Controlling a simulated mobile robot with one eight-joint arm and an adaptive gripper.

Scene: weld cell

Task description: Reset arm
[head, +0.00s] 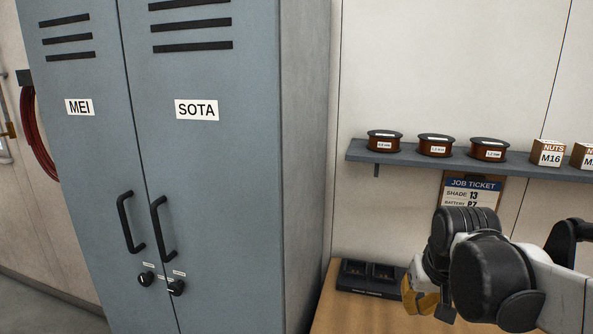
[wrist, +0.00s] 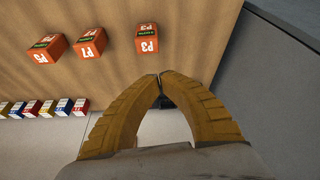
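My gripper (wrist: 160,77) has two ribbed yellow fingers that meet at their tips in the wrist view, with nothing visible held between them. In the head view my gripper (head: 427,298) is at the lower right, above the wooden bench (head: 340,312). My arm's dark joints and white link hide part of it there and come in from the right edge. In the wrist view the bench (wrist: 190,40) lies beyond the fingertips.
Orange blocks marked P5 (wrist: 47,48), P7 (wrist: 90,44) and P3 (wrist: 147,40) sit on the bench. Several small coloured boxes line its edge. A blue-grey locker (head: 210,150) stands left. A shelf (head: 420,161) holds spools and boxes above a job ticket (head: 470,190). A black dock (head: 370,277) stands near my gripper.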

